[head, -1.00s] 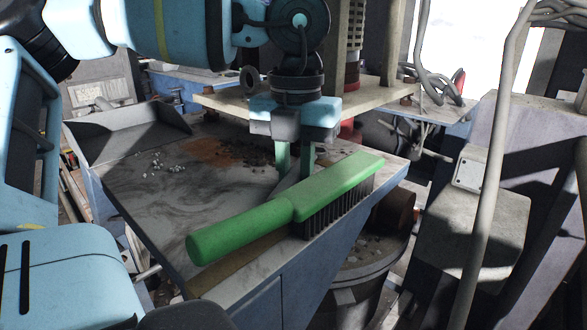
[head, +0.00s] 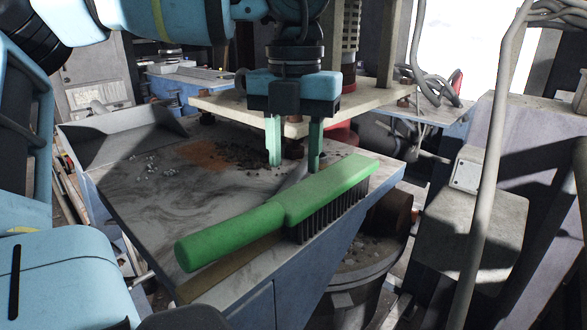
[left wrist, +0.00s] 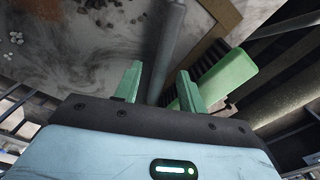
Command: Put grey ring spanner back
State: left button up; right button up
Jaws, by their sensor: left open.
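My left gripper (head: 295,166) points down over the marble-patterned table top, behind the green brush. Its two pale green fingers are apart, with nothing clamped between them. In the left wrist view the fingers (left wrist: 158,72) are also apart. A long grey bar (left wrist: 165,45) lies below and between them, close to the brush; it may be the grey ring spanner, but no ring end shows clearly. In the head view a short piece of the grey bar (head: 294,180) shows below the fingers, partly hidden by the brush. My right gripper is not in view.
The green brush (head: 235,232) with dark bristles lies along the table's front edge. Dark and white grains are scattered on the table top (head: 150,205). A pale raised board (head: 375,98) stands behind the gripper. A bucket (head: 345,290) stands below right.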

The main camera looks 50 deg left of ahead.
aim_at(295, 174)
pick_arm(q)
notch_tip(295, 174, up, 8)
jog(key=shift+r, duration=0.25)
jog(key=shift+w+f, duration=0.1)
dwell(1.4)
